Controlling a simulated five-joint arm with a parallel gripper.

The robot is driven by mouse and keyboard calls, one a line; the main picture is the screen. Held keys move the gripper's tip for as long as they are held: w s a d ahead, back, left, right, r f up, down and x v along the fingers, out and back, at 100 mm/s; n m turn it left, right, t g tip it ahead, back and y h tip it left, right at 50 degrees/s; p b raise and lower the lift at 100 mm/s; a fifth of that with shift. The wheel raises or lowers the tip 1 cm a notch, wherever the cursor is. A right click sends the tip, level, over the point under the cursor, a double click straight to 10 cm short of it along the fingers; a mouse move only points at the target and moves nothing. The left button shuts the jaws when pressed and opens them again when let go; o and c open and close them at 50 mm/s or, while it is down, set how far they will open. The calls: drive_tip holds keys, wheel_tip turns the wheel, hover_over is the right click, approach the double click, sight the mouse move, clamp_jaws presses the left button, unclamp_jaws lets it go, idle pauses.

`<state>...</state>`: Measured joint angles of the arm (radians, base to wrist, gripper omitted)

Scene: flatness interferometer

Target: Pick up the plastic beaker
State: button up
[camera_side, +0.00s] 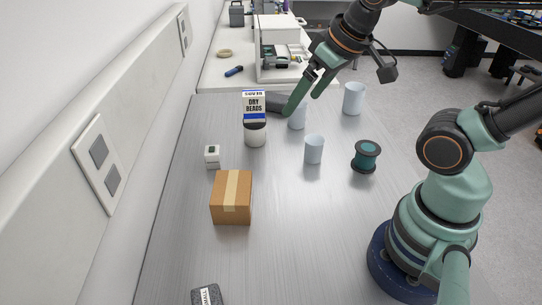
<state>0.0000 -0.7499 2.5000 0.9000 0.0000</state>
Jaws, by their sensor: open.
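Three pale, bluish-white cup-shaped vessels stand upright on the metal bench; I cannot tell which is the plastic beaker. One vessel (298,121) is under my gripper, partly hidden by a finger. A second vessel (314,151) stands nearer the camera, and a third (353,99) stands farther back to the right. My gripper (302,106) is open, its two green fingers pointing down at the first vessel. I cannot tell whether a finger touches it.
A container labelled "DRY BEADS" (254,106) stands left of my gripper, behind a white-and-dark jar (255,135). A teal spool (366,156) is to the right. A cardboard box (231,205) and small white block (212,156) are nearer. The bench's near middle is clear.

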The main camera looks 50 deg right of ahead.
drive_tip(key=shift+c, duration=0.2)
idle(0.5)
drive_tip(key=m+g, duration=0.5)
drive_tip(key=m, duration=1.7)
hover_over(314, 149)
drive_tip(key=w+d, duration=0.1)
drive_tip(key=d, duration=0.2)
wheel_tip(314, 149, down, 13)
drive_tip(key=f, duration=1.1)
drive_tip(key=shift+w+a+f, duration=0.2)
drive_tip(key=shift+a+f, duration=0.15)
drive_tip(key=shift+a, duration=0.05)
drive_tip(key=c, duration=1.3)
